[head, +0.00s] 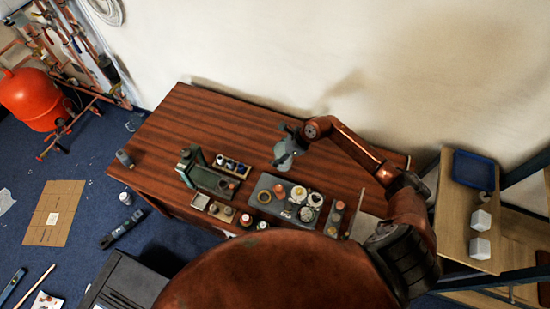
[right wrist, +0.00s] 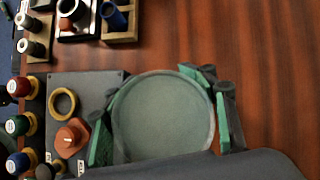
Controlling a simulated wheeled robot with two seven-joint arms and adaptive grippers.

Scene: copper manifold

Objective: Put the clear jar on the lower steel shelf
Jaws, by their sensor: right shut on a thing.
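The clear jar (right wrist: 163,120) fills the middle of the right wrist view as a pale green, see-through round shape. My right gripper (right wrist: 161,128) is shut on it, with a green pad on each side. In the head view the jar (head: 283,162) hangs below the right gripper (head: 288,147), over the table behind the grey tray. A rack with blue-grey posts and wooden boards stands at the right; its upper board (head: 455,208) shows, and a lower board (head: 525,292) shows partly. I cannot tell which part is the lower steel shelf. My left gripper is out of view.
The wooden table (head: 190,125) is bare at the back left. The grey tray (head: 262,187) holds several small parts, with a green stand (head: 188,160) to its left. A blue tray (head: 473,169) and white blocks (head: 480,220) occupy the upper board.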

